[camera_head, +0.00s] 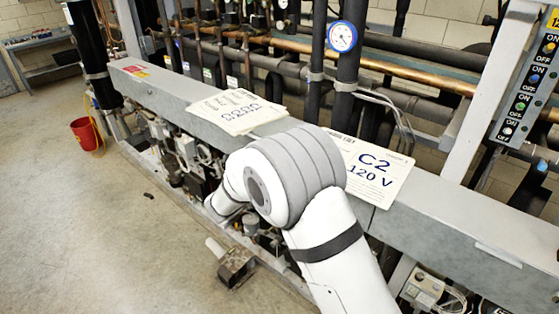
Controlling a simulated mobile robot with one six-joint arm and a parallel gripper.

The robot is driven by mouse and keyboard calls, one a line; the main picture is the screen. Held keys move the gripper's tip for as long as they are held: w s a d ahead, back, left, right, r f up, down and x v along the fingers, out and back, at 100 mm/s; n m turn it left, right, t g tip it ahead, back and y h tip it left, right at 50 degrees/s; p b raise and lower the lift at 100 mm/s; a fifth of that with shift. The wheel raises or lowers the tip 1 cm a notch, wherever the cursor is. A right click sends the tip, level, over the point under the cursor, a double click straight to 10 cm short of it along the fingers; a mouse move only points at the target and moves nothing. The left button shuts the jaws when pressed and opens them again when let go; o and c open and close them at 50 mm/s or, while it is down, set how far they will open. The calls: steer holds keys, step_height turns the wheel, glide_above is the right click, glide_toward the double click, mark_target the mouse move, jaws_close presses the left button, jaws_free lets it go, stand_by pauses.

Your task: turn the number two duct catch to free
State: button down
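I cannot pick out a duct catch in this view. A white plate marked "C2 120 V" (372,172) is fixed on the long grey beam, just right of my arm. My white and grey arm crosses the middle of the picture and covers part of the beam and the machinery under it. My gripper is not in view; the far end of the arm is hidden behind its own joint or among the parts below the beam. Whether it touches anything cannot be seen.
The long grey beam (455,216) runs across the rack, with dark pipes and a round gauge (342,37) behind it. A panel of ON/OFF buttons (524,105) stands at right. A small metal block (237,267) sits low in front. A red bucket (86,134) stands left; the floor is mostly clear.

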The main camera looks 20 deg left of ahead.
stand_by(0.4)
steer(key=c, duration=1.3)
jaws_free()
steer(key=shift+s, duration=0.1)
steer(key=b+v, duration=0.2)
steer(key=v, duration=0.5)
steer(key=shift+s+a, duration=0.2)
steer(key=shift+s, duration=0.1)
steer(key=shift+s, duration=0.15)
